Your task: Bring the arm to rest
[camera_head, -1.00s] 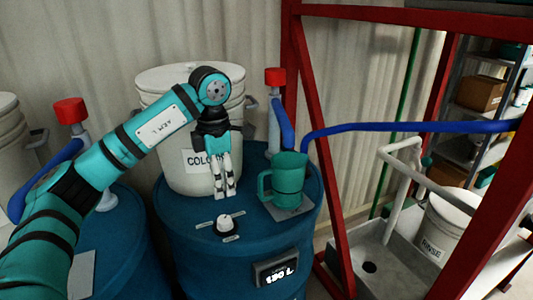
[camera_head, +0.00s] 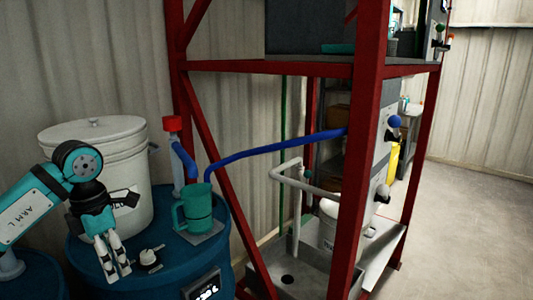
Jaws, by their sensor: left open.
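My left arm (camera_head: 36,204), teal and black, comes in from the left edge and bends down at the wrist. My left gripper (camera_head: 117,274) points downward with its pale fingers apart and nothing between them. It hangs in front of the white lidded bucket and left of the dial knob (camera_head: 149,257) on the blue drum (camera_head: 206,254). I cannot tell whether a fingertip touches the drum top. A teal mug (camera_head: 198,207) stands upright on a grey plate on the drum, to the right of the gripper. My right gripper is not in view.
A white lidded bucket (camera_head: 128,148) stands on the drum behind the gripper. A red-capped pipe (camera_head: 174,150) and blue hose (camera_head: 275,145) rise behind the mug. A red steel frame (camera_head: 362,150) stands over a grey sink (camera_head: 300,268). Open floor (camera_head: 465,215) lies at the right.

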